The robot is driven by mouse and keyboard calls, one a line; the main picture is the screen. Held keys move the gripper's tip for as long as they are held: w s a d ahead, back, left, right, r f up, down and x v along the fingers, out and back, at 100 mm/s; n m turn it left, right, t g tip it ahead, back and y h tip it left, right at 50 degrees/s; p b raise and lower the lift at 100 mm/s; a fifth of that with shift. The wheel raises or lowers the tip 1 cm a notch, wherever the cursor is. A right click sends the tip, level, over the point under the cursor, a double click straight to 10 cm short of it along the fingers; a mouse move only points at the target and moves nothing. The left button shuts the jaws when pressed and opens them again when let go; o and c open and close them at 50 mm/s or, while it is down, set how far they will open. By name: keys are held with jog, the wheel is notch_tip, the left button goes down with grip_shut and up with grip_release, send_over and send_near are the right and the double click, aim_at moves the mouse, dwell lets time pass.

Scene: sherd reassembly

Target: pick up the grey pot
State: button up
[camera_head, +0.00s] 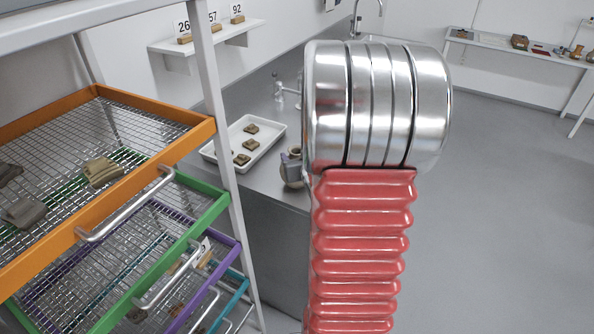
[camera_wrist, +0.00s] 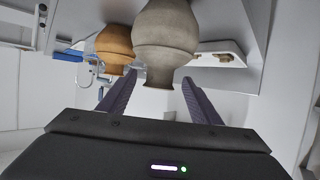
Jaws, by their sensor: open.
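The wrist view is upside down. The grey pot (camera_wrist: 165,35) stands upright on the grey counter there, with its neck and rim toward the lower middle of the picture. My gripper (camera_wrist: 160,78) is open, with its two dark purple fingers on either side of the pot's neck. I cannot tell whether either finger touches it.
An orange-brown pot (camera_wrist: 115,46) stands close beside the grey one. A white tray (camera_head: 211,153) with sherds lies on the counter. A rack with an orange-framed wire drawer (camera_head: 192,138) stands at the left. Open floor (camera_head: 500,200) lies to the right.

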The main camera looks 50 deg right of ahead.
jog(key=shift+x, duration=1.05)
jog(key=shift+x, duration=2.6)
jog(key=shift+c, duration=0.6)
grip_shut()
